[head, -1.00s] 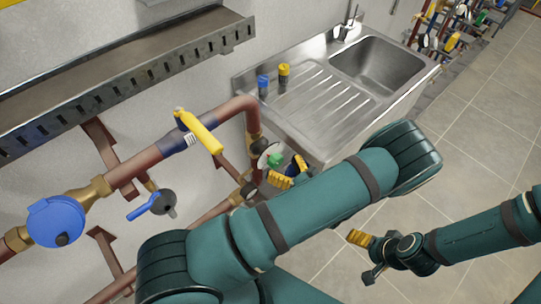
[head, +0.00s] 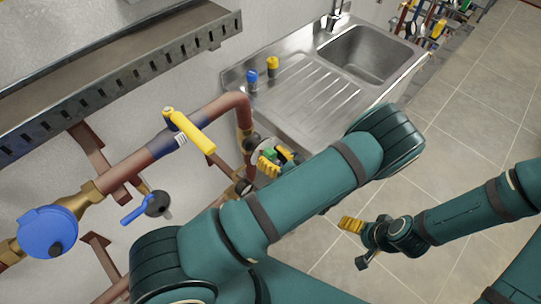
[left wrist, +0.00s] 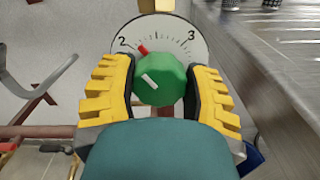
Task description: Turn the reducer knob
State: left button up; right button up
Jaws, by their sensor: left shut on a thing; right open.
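The reducer knob (left wrist: 160,78) is green with a white mark and sits in front of a round white dial (left wrist: 182,33) numbered 2 and 3. A red pointer on the dial shows just right of the 2, and the white mark points to the upper left. My left gripper (left wrist: 160,90) has its yellow-and-black fingers on both sides of the knob and is shut on it. In the head view, the knob (head: 270,153) is partly hidden by my left gripper (head: 277,163). My right gripper (head: 354,240) is open and empty, held over the floor at the right.
A copper pipe with a yellow-handled valve (head: 190,130), a blue-handled valve (head: 135,213) and a blue round fitting (head: 47,232) runs along the wall. A steel sink (head: 365,52) with blue and yellow bottles stands behind. Tiled floor (head: 470,130) is free at right.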

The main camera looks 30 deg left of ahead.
pick_arm(q)
jog(key=shift+n, duration=0.3)
jog(key=n+b, duration=0.2)
jog(key=n, duration=0.3)
jog(key=shift+s+n, duration=0.1)
jog(key=shift+n, duration=0.2)
jog(key=n+b, duration=0.2)
jog(key=n, duration=0.3)
jog(key=shift+f, duration=0.1)
jog(key=n+b, duration=0.2)
jog(key=n, duration=0.3)
jog(key=shift+s+a, duration=0.1)
jog(key=shift+n+b, duration=1)
jog(key=shift+n, duration=1.2)
jog(key=o, duration=1.2)
